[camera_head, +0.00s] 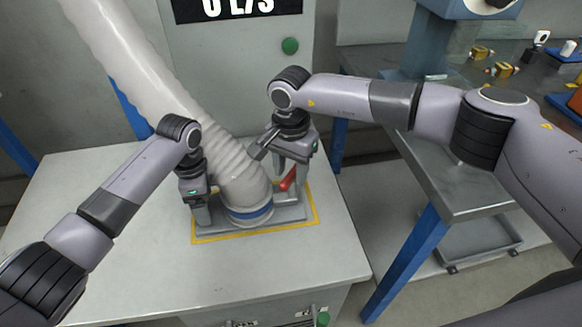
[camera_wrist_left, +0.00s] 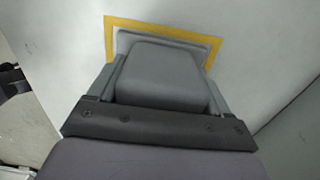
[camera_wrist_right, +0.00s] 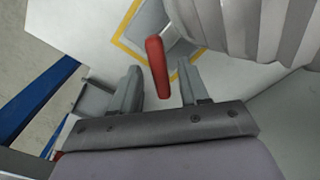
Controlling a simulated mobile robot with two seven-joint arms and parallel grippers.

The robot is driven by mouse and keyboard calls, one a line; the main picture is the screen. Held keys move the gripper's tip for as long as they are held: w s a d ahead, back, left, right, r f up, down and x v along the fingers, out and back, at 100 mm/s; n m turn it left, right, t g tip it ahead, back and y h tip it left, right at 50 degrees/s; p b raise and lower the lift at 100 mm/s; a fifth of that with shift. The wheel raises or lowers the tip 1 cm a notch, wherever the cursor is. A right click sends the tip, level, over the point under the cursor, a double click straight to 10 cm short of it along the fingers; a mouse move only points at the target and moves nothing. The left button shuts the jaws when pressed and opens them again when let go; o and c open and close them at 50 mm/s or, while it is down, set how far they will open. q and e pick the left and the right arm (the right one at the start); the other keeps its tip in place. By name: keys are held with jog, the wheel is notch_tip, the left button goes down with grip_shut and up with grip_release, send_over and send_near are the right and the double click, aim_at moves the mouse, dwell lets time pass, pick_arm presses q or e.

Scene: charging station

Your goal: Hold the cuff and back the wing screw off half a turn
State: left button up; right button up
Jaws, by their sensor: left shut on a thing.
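The cuff (camera_head: 250,212), with a blue band, is the lower end of a ribbed pale hose (camera_head: 235,165) and sits on a grey base plate. My left gripper (camera_head: 203,217) is at the cuff's left side. In the left wrist view its fingers (camera_wrist_left: 163,85) are shut on a grey block (camera_wrist_left: 165,68), seemingly a grip part of the cuff. The wing screw's red handle (camera_head: 288,179) sticks out at the cuff's right. My right gripper (camera_head: 291,178) is open there. In the right wrist view the red handle (camera_wrist_right: 156,66) shows between and beyond its fingers (camera_wrist_right: 160,90), with gaps both sides.
A yellow outline (camera_head: 255,231) surrounds the base plate on the pale table top (camera_head: 110,240). A grey cabinet with a green button (camera_head: 290,46) stands behind. A metal bench (camera_head: 470,180) with blue legs is at the right. The table's front left is clear.

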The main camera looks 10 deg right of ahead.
aim_at(291, 174)
notch_tip(291, 174, up, 12)
dwell(0.6)
pick_arm(q)
jog(key=o, duration=1.2)
jog(key=shift+c, duration=0.2)
